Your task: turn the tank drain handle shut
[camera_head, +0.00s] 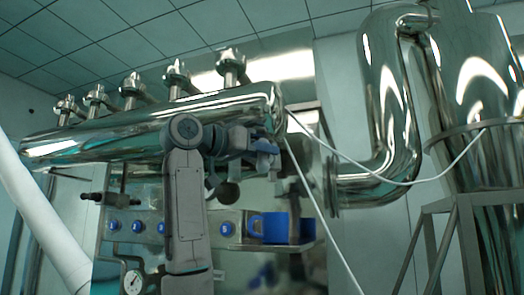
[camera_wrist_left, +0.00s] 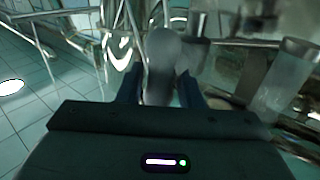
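In the head view my left gripper (camera_head: 266,150) is in front of the big steel pipe's right end, its blue fingertips pointing right. In the left wrist view the two dark fingers of this gripper (camera_wrist_left: 160,92) stand apart. A grey rounded piece (camera_wrist_left: 162,58) shows between and beyond them. It could be the drain handle, but I cannot tell for sure. Whether the fingers press on it is also unclear. No drain handle shows clearly in the head view, where my arm and gripper cover part of the pipework. My right gripper is in neither view.
The horizontal steel pipe (camera_head: 95,140) carries several valves on top. A bent steel pipe (camera_head: 385,100) and a large tank (camera_head: 470,80) stand at the right. A pressure gauge (camera_head: 133,281) is at lower left.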

